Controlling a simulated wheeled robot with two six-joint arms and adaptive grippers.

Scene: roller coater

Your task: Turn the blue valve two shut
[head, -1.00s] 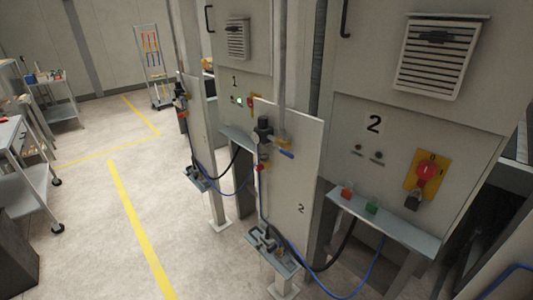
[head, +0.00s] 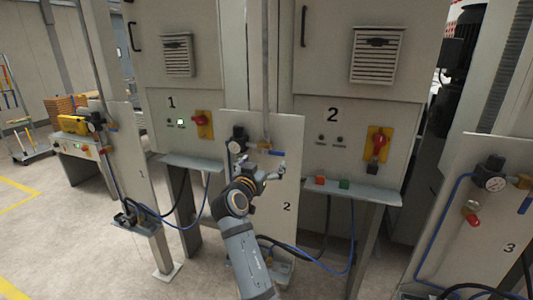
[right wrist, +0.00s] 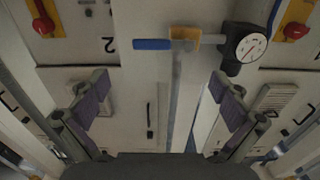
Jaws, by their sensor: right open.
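The blue valve handle of station two (head: 277,153) is on the white panel marked 2 (head: 288,228). It also shows in the right wrist view (right wrist: 152,44), sticking out sideways from a brass-coloured body (right wrist: 185,37), across the grey vertical pipe (right wrist: 175,105). A round gauge (right wrist: 250,47) sits on the body's other side. My right gripper (head: 278,172) is in front of the panel, just below the handle in the head view. Its two purple-padded fingers are wide apart in the wrist view (right wrist: 160,100), with nothing between them, and the handle lies beyond them. My left gripper is not seen.
A shelf with a red and a green button (head: 344,184) is to the right of panel 2. Panel 3 (head: 475,215) stands at the far right, panel 1 (head: 128,160) at the left. Blue and black hoses (head: 338,271) hang low. Open floor is at lower left.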

